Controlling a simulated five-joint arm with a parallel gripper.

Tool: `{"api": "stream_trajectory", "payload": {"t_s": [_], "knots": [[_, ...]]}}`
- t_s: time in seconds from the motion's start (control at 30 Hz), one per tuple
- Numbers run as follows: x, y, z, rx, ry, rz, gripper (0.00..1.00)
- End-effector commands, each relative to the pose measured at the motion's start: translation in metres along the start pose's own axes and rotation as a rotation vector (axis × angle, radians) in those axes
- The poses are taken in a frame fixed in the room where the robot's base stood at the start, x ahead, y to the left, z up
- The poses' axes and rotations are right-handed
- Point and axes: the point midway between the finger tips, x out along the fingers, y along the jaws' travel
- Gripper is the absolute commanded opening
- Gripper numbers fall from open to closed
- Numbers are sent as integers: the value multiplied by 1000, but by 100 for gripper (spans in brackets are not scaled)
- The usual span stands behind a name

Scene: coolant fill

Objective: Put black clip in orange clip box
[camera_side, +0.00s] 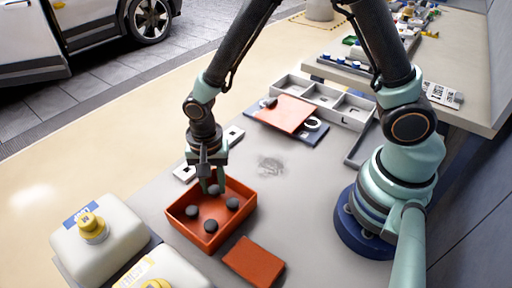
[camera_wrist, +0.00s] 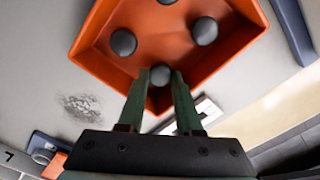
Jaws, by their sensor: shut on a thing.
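The orange clip box (camera_side: 236,228) is an open shallow tray on the grey table, just below my gripper (camera_side: 212,186). It also fills the upper part of the wrist view (camera_wrist: 95,58). Black round clips lie on its floor, one at the left (camera_side: 191,211), one at the front (camera_side: 210,226) and one at the right (camera_side: 232,203). My gripper (camera_wrist: 161,76) is shut on another black clip (camera_wrist: 160,75), held between the fingertips at the box's back part. I cannot tell whether this clip touches the box floor.
An orange flat piece (camera_side: 254,262) lies in front of the box. White jugs with yellow caps (camera_side: 100,240) stand at the left. A grey compartment tray (camera_side: 318,97) and an orange piece on a blue base (camera_side: 284,112) are behind. White plates lie near the box's back.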

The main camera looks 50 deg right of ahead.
Motion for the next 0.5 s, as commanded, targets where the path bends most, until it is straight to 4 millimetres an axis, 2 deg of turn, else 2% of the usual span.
{"api": "stream_trajectory", "payload": {"t_s": [0.07, 0.1, 0.5], "knots": [[3, 0, 0, 0, 0, 1, 0], [2, 0, 0, 0, 0, 0, 46], [-3, 0, 0, 0, 0, -2, 46]]}}
